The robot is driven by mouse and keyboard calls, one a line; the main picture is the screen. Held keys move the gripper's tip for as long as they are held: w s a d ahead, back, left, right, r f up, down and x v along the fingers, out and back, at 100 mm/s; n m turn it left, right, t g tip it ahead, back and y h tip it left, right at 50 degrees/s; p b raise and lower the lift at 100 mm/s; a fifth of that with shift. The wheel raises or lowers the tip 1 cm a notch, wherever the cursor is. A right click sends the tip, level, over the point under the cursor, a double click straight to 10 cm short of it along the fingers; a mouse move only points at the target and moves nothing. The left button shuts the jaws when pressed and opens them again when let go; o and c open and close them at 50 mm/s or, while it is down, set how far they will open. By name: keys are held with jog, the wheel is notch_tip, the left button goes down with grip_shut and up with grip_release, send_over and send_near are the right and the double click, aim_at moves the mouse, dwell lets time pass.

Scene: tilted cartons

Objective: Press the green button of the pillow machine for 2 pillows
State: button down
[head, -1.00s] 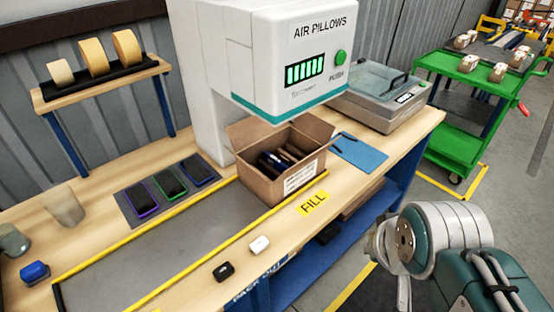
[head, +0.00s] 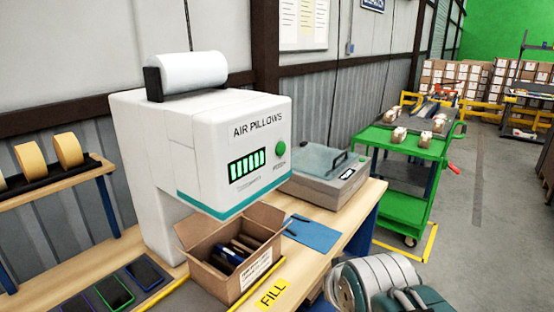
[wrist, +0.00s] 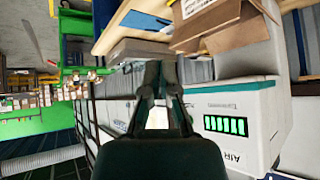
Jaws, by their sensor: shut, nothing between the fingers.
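The white pillow machine (head: 200,150) stands on the bench, marked "AIR PILLOWS". Its round green button (head: 280,149) is on the front face, right of a display (head: 246,166) with several lit green bars. In the wrist view the machine (wrist: 266,112) appears upside down at the right, with its lit display (wrist: 225,125); the button does not show there. My gripper (wrist: 160,66) is shut and empty in the middle of the wrist view, left of the machine in the picture. In the head view only part of my arm shows at the bottom right; the gripper is out of sight.
An open carton (head: 208,282) with dark items sits below the machine's outlet. A grey lidded device (head: 325,188) and a blue sheet (head: 312,233) lie to its right. A green cart (head: 402,208) stands beyond the bench. Tape rolls (head: 68,150) sit on the left shelf.

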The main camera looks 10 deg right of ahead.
aim_at(281, 149)
jog(key=w+d+r+m+t, duration=0.2)
jog(key=w+r+t, duration=0.1)
jog(key=w, duration=0.5)
jog(key=w+d+r+m+t, duration=0.2)
jog(key=w+r+t, duration=0.2)
jog(key=w, duration=0.4)
jog(key=w+d+r+m+t, duration=0.2)
jog(key=w+r+t, duration=0.2)
jog(key=w, duration=0.4)
jog(key=shift+w+d, duration=0.2)
jog(key=shift+w, duration=0.1)
jog(key=w+a, duration=0.6)
jog(key=shift+w, duration=0.25)
jog(key=shift+w+a, duration=0.1)
jog(key=shift+w+a+r, duration=0.1)
jog(key=shift+w+a, duration=0.05)
